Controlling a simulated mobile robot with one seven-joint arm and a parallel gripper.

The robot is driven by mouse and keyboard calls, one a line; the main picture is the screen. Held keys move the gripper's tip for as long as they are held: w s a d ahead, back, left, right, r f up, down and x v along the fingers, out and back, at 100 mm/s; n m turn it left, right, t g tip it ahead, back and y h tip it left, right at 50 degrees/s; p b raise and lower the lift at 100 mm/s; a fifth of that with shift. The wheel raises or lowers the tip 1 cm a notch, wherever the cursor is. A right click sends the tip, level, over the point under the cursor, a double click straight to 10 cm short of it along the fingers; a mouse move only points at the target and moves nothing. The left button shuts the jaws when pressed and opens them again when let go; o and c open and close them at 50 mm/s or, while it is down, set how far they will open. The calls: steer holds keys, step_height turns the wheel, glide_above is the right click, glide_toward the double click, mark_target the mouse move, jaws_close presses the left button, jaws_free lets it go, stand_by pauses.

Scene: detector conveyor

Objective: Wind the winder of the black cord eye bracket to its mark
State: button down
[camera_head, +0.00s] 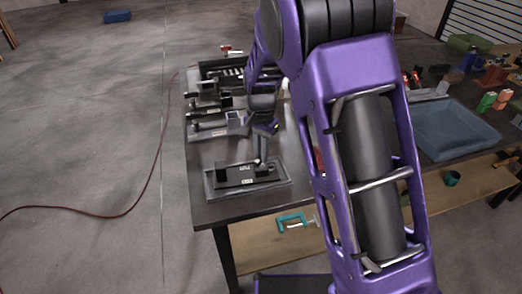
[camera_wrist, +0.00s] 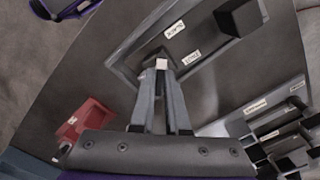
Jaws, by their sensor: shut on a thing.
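The black bracket (camera_head: 247,177) lies in a grey tray (camera_head: 208,196) at the near end of the bench, with a black block (camera_head: 221,172) at its left end. In the wrist view the bracket's plate carries two white labels, and the block (camera_wrist: 240,18) stands at upper right. My gripper (camera_head: 262,164) reaches down to the bracket's right end. In the wrist view my gripper (camera_wrist: 161,73) is shut on the winder (camera_wrist: 162,64), of which only a small pale square end shows between the fingertips. The rest of the winder and its mark are hidden or too small to make out.
Other grey and black fixtures (camera_head: 208,130) stand farther back on the same bench. A red object (camera_wrist: 85,120) lies beside the tray in the wrist view. A blue-grey bin (camera_head: 455,130) stands at right. A teal clamp (camera_head: 292,221) sits on the lower shelf.

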steer(key=shift+m, duration=0.4)
steer(key=c, duration=0.9)
jaws_free()
step_height(320, 180, up, 18)
steer(key=p, duration=0.1)
steer(key=shift+f+p, duration=0.25)
steer(key=shift+p, duration=0.15)
steer(key=shift+w, duration=0.1)
